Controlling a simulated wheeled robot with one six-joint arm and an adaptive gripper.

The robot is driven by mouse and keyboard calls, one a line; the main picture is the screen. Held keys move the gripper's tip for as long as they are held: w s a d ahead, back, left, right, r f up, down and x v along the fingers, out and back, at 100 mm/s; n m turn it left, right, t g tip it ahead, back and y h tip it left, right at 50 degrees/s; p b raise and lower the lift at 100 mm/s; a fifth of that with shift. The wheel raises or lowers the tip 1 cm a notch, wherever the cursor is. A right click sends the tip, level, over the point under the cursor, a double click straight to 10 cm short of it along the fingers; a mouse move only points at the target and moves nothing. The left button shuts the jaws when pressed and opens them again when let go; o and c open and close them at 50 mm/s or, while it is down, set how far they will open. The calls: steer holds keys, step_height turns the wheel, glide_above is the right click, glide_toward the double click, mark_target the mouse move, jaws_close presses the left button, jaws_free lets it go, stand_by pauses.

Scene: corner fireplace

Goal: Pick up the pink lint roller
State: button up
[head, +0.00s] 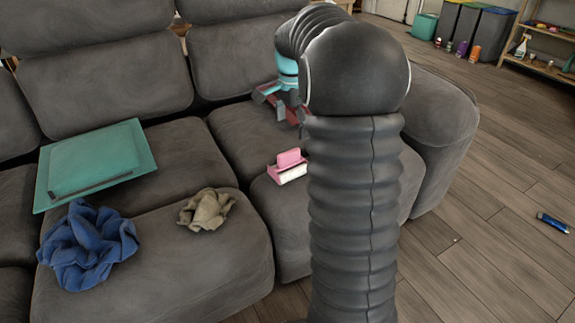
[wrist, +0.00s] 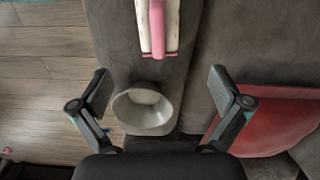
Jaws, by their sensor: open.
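The pink lint roller (head: 289,158) lies on the front part of the right seat cushion of the grey sofa, its white roll facing the front. In the wrist view the pink and white lint roller (wrist: 157,28) is at the top centre, cut off by the frame edge. My gripper (wrist: 160,78) is open and empty, its two fingers spread wide. The roller lies ahead of the fingertips, not between them. In the head view my gripper (head: 283,98) is over the same cushion, behind the roller, partly hidden by my arm.
A pale grey bowl (wrist: 144,108) sits between my fingers in the wrist view, close to the roller. A red item (wrist: 275,105) lies by the right finger. A teal item (head: 95,160), blue cloth (head: 88,245) and beige cloth (head: 206,209) lie on the sofa's left.

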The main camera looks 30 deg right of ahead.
mark_target(289, 164)
step_height(289, 164, down, 7)
steer(key=shift+a+f+b, duration=0.1)
steer(key=shift+b, duration=0.25)
steer(key=f, duration=0.2)
steer(key=a+f, duration=0.1)
steer(key=shift+s+f, duration=0.2)
steer(key=shift+f, duration=0.15)
steer(key=shift+d+f+b, duration=0.1)
steer(key=shift+f+b, duration=0.2)
steer(key=shift+f, duration=0.4)
steer(key=c, duration=1.4)
